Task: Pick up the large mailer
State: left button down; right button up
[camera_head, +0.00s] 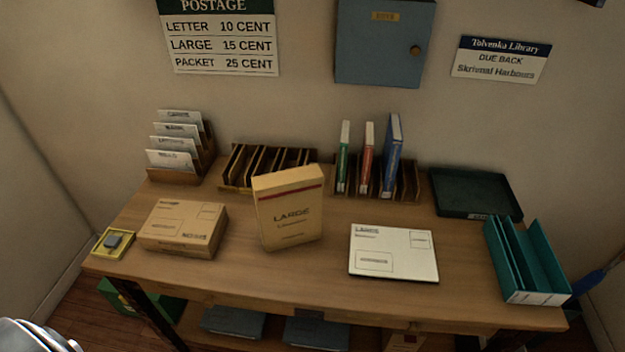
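The large mailer (288,213) is a yellow-tan box with a red stripe near its top and the word LARGE on its front. It stands upright on the wooden desk (320,288), a little left of the middle, turned and leaning slightly. Nothing holds it. A grey rounded part of my own body shows at the bottom left corner. Neither of my grippers shows in the view.
A brown parcel (183,228) lies left of the mailer, and a flat white envelope (393,252) lies right. Behind stand an empty slotted rack (265,168) and a rack with three books (392,157). A teal holder (528,262) and dark green tray (475,194) are at right.

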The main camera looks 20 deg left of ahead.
aim_at(296, 219)
jog(key=j, duration=0.7)
jog(key=k+j+z, duration=0.15)
jog(key=j, duration=0.55)
jog(key=i, duration=0.05)
